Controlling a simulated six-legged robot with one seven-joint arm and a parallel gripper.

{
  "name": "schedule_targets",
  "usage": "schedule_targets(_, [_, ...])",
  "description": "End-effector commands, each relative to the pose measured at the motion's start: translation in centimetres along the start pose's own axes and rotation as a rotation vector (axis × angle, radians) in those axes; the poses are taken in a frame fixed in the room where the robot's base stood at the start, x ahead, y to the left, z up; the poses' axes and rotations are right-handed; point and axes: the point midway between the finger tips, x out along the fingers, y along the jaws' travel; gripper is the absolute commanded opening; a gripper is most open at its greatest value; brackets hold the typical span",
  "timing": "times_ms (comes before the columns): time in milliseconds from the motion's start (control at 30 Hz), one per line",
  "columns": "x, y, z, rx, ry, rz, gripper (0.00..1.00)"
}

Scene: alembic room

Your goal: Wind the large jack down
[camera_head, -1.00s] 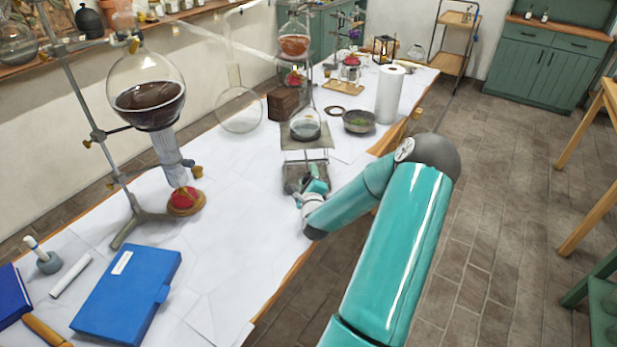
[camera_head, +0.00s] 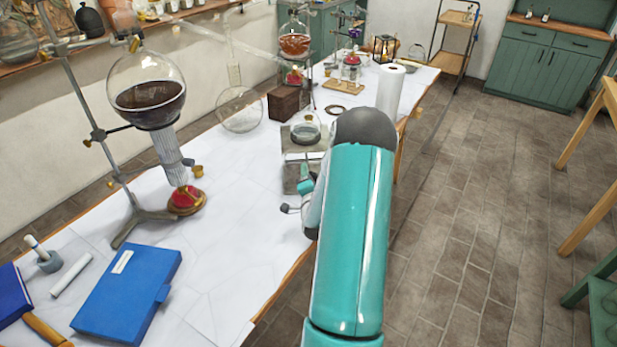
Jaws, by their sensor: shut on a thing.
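The large jack (camera_head: 291,157) stands on the white-covered bench, right of the bench's middle. My gripper (camera_head: 301,195) is low at the jack's near side, partly hidden behind my teal arm. It is shut at the jack's crank; the exact contact is hidden. A small dark knob (camera_head: 284,208) on a thin rod sticks out to the left of my gripper. My arm also covers the right side of the jack.
A large flask of dark liquid (camera_head: 148,95) hangs on a stand at left. A blue box (camera_head: 125,292) lies in front. Behind the jack are a brown wooden box (camera_head: 282,103) and a white paper roll (camera_head: 390,90). Bare bench lies left of the jack.

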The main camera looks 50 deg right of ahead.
Motion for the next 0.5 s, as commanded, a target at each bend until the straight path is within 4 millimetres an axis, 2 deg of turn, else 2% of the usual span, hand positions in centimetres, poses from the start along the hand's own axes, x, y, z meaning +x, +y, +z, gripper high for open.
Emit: schedule_targets(500, [-0.05,0.13,-0.02,-0.488,0.000,-0.001,0.25])
